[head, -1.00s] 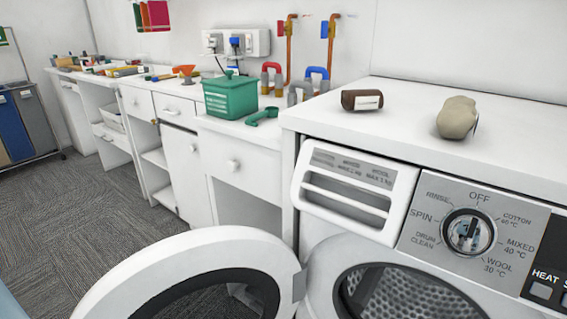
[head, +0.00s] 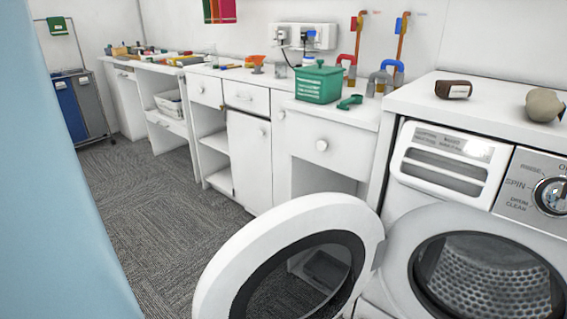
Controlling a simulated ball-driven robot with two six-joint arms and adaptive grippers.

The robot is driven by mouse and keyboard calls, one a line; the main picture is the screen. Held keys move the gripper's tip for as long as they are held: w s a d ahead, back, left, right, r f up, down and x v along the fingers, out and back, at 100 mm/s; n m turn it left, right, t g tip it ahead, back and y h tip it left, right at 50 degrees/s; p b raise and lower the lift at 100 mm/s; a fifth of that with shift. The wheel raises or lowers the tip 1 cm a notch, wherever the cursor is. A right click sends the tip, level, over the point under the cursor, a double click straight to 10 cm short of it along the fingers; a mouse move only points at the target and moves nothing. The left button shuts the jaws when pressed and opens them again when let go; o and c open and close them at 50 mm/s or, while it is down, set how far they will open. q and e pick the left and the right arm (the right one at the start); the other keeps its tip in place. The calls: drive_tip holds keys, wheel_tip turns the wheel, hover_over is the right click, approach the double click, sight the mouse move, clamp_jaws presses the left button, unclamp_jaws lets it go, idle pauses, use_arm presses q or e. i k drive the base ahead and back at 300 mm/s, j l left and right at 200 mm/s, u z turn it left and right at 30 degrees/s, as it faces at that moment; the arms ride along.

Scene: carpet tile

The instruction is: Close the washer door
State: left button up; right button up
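The washer (head: 408,200) stands at the right in the head view, white with a grey control panel and dial. Its round white door (head: 232,252) with a dark glass window (head: 345,254) is swung wide open to the left, hinged at the left of the opening. The perforated metal drum (head: 485,278) shows inside the opening. The door's lower edge is cut off by the frame. Neither gripper is in view.
A large pale blue surface (head: 60,220) fills the left edge, close to the camera. White cabinets (head: 249,160) with a green box (head: 319,84) run along the wall. A brown item (head: 453,90) and a beige lump (head: 543,105) sit on the washer top. Grey carpet (head: 155,225) is clear left of the door.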

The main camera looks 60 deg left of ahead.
sight(311, 256)
drive_tip(key=k+j+z, duration=0.15)
drive_tip(key=j, duration=0.25)
drive_tip(key=k+j+z, duration=0.1)
drive_tip(key=k+j, duration=0.15)
drive_tip(key=j, duration=0.15)
drive_tip(key=k+j+z, duration=0.15)
drive_tip(key=j, duration=0.2)
drive_tip(key=j+z, duration=0.1)
drive_tip(key=j, duration=0.5)
drive_tip(key=j+z, duration=0.15)
drive_tip(key=j, duration=0.45)
drive_tip(key=k+j+z, duration=0.1)
drive_tip(key=j, duration=0.5)
drive_tip(key=k+j+z, duration=0.1)
drive_tip(key=j, duration=0.5)
drive_tip(key=k+j+z, duration=0.35)
drive_tip(key=k+j, duration=0.55)
